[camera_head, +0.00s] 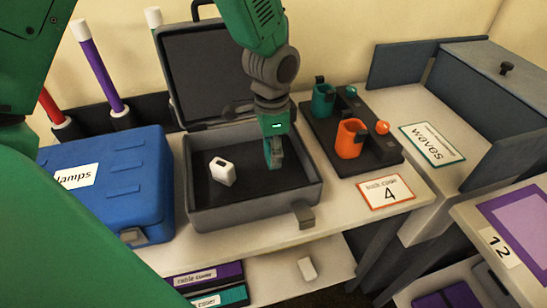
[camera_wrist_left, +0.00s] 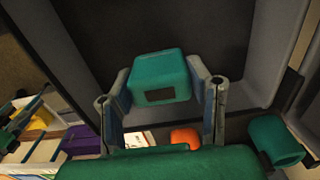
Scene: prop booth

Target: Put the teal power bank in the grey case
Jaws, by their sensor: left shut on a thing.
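The grey case (camera_head: 200,215) stands open on the table, lid raised at the back, with a dark interior. My left gripper (camera_head: 273,158) points down inside the right part of the case, over its dark floor. In the left wrist view, the teal power bank (camera_wrist_left: 160,78), a small rounded block with a dark window, sits between the two fingers, which are shut on it. My right gripper is not in view.
A closed blue case (camera_head: 105,190) stands to the left. A dark rack (camera_head: 375,155) with teal and orange cups stands to the right.

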